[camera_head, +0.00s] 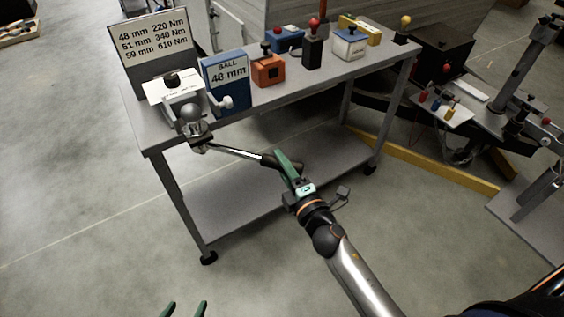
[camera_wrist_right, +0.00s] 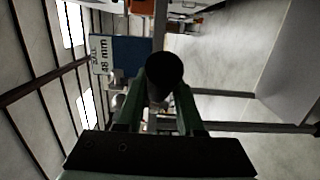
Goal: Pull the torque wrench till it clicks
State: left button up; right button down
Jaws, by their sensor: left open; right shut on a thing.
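The torque wrench (camera_head: 235,152) runs from the tow ball fixture at the bench's front left corner out to the right. Its head sits at the tow ball (camera_head: 190,121), beneath the ball. My right gripper (camera_head: 284,164) is shut on the black handle of the wrench, in front of the bench. In the right wrist view the dark round handle end (camera_wrist_right: 165,75) shows between the green fingers. My left gripper (camera_head: 184,309) is open and empty at the bottom edge, low over the floor. The wrench's scale is too small to read.
A sign (camera_head: 152,44) lists ball sizes with torques: 48 mm 220 Nm, 51 mm 340 Nm, 59 mm 610 Nm. A blue card (camera_head: 227,88) reads BALL 48 mm. Several coloured boxes stand along the grey bench (camera_head: 290,97).

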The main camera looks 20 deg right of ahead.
dwell(0.4)
jog(key=c, duration=0.5)
grip_release()
jog(key=shift+c, duration=0.2)
jog(key=shift+s, duration=0.15)
jog(key=s+d+b, duration=0.1)
jog(key=s+b, duration=0.2)
jog(key=s, duration=0.9)
jog(key=shift+d, duration=0.25)
